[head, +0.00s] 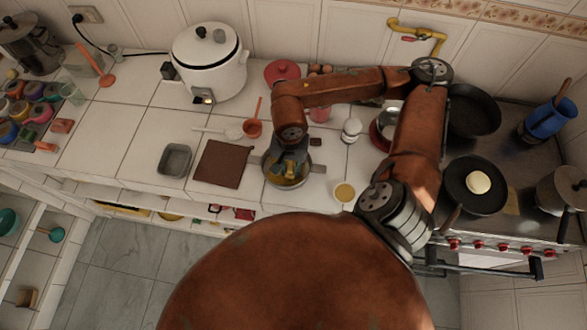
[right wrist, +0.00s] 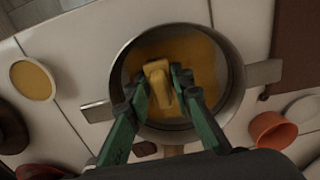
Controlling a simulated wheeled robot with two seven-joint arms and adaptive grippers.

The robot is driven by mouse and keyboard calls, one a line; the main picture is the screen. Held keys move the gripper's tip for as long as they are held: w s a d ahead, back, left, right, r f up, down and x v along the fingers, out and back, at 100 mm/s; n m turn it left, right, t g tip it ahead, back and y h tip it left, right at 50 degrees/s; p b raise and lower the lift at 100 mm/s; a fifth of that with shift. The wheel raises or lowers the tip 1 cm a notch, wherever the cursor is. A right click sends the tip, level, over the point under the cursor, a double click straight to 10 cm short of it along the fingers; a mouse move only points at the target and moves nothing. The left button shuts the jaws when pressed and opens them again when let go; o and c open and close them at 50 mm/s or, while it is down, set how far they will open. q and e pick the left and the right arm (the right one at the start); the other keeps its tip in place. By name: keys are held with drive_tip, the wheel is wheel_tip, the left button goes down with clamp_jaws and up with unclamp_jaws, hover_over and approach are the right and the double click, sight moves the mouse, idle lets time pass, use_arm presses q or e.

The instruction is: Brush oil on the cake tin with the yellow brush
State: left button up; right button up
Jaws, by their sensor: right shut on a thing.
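My right gripper (head: 287,170) points down into a metal pot with two side handles (head: 266,182) on the white counter. In the right wrist view, the gripper (right wrist: 163,88) is shut on the yellow brush (right wrist: 158,76). The brush is over or inside the pot (right wrist: 234,95), against a yellow-orange layer, which looks like oil (right wrist: 200,55). Whether the bristles touch it, I cannot tell. A grey rectangular tin (head: 174,160), likely the cake tin, stands left of the pot, beyond a brown mat. Its inside looks empty. My left gripper is not in view.
The brown mat (head: 222,164) lies between tin and pot. An orange cup (head: 252,128) and a white rice cooker (head: 209,65) stand behind. A small yellow-topped round dish (head: 344,192) is right of the pot. A stove with pans (head: 476,185) is at right.

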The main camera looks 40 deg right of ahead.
drive_tip(key=shift+s, duration=0.1)
drive_tip(key=shift+s+d, duration=0.6)
drive_tip(key=shift+w+a, duration=0.1)
drive_tip(key=shift+w+a+b, duration=1.1)
drive_tip(key=shift+w+b, duration=0.05)
drive_tip(key=shift+w, duration=0.1)
drive_tip(key=shift+w+a+f+b, duration=0.1)
drive_tip(key=shift+w+a+b, duration=0.45)
drive_tip(key=shift+w, duration=0.15)
